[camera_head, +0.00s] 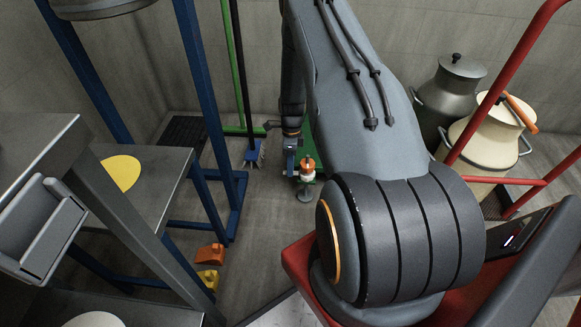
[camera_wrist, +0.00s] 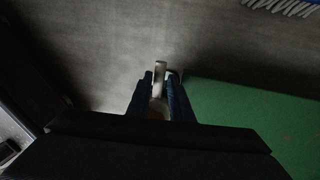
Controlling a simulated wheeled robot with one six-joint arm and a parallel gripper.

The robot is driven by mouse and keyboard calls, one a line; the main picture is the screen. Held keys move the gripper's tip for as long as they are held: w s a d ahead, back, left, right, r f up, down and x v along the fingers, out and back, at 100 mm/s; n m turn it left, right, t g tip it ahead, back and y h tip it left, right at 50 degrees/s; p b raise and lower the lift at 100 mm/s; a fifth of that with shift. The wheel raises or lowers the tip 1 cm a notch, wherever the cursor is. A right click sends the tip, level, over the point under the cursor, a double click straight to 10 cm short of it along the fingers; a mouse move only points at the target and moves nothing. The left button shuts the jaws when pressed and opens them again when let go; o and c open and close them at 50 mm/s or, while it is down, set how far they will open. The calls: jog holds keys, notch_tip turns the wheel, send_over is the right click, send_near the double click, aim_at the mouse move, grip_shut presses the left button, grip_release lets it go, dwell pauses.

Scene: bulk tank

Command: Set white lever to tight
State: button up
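A small white lever (camera_wrist: 160,68) shows in the wrist view, between and just beyond the fingertips of my gripper (camera_wrist: 160,82). The two dark blue fingers stand on either side of it. I cannot tell whether they press on it. Something pale and reddish shows between the fingers, mostly hidden. In the head view, my gripper (camera_head: 291,168) points down low near the floor. It is beside a small white and orange fitting (camera_head: 307,170) above a grey round foot. The lever cannot be made out apart from this fitting there. No tight marking is readable.
A green surface (camera_wrist: 255,120) lies right of the fingers. A brush (camera_head: 253,154) stands left of my gripper, near a blue metal frame (camera_head: 207,110). Orange and yellow blocks (camera_head: 209,256) sit lower left. Two milk cans (camera_head: 447,95) and a red rail (camera_head: 505,75) are at right.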

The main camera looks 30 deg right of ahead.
jog(key=shift+o, duration=1.1)
jog(key=shift+r, duration=0.1)
notch_tip(320, 180, up, 8)
jog(key=w+d+p, duration=0.1)
jog(key=p, duration=0.1)
jog(key=shift+f, duration=0.25)
jog(key=shift+w, duration=0.1)
